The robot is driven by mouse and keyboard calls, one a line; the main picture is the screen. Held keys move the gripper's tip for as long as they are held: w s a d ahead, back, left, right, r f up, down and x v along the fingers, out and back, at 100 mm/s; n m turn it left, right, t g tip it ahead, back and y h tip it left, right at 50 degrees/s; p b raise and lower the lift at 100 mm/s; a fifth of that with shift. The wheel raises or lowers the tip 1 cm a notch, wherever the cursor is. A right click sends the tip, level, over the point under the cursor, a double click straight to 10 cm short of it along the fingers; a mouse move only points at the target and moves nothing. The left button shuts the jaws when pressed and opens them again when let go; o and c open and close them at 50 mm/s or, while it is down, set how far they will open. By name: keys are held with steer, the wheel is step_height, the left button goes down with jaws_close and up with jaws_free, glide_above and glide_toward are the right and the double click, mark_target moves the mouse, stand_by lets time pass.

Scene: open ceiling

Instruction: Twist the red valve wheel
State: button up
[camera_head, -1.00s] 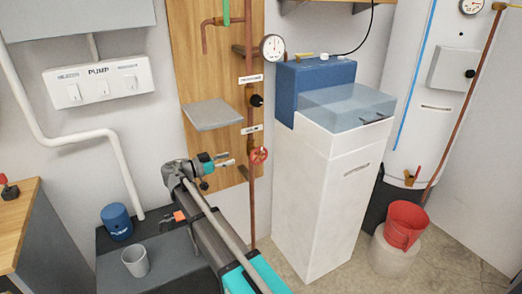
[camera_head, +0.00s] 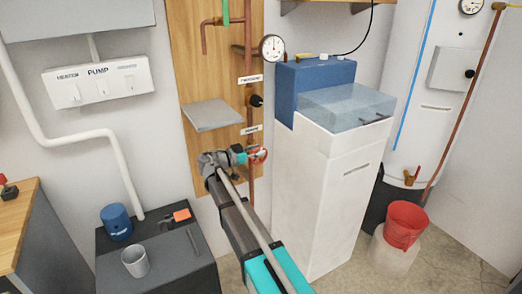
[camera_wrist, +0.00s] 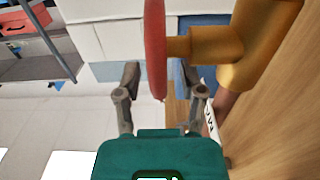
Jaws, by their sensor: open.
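The red valve wheel (camera_head: 258,154) sits on the copper pipe in front of the wooden board. My gripper (camera_head: 246,155) is right at the wheel in the head view. In the wrist view the wheel (camera_wrist: 155,50) is seen edge-on, with its brass stem (camera_wrist: 200,45) running right to the valve body. My gripper (camera_wrist: 158,78) is open there, one finger on each side of the wheel's lower edge, with visible gaps. I cannot tell whether either finger touches the wheel.
The wooden board (camera_head: 187,60) is close behind the valve. A grey shelf (camera_head: 212,114) juts out above my gripper. The white cabinet (camera_head: 325,200) stands just right of the pipe. A dark bench (camera_head: 175,262) with a grey cup (camera_head: 135,262) is below left.

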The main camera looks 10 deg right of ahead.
steer(key=shift+x, duration=0.85)
steer(key=shift+c, duration=0.2)
steer(key=shift+a, duration=0.1)
jaws_close()
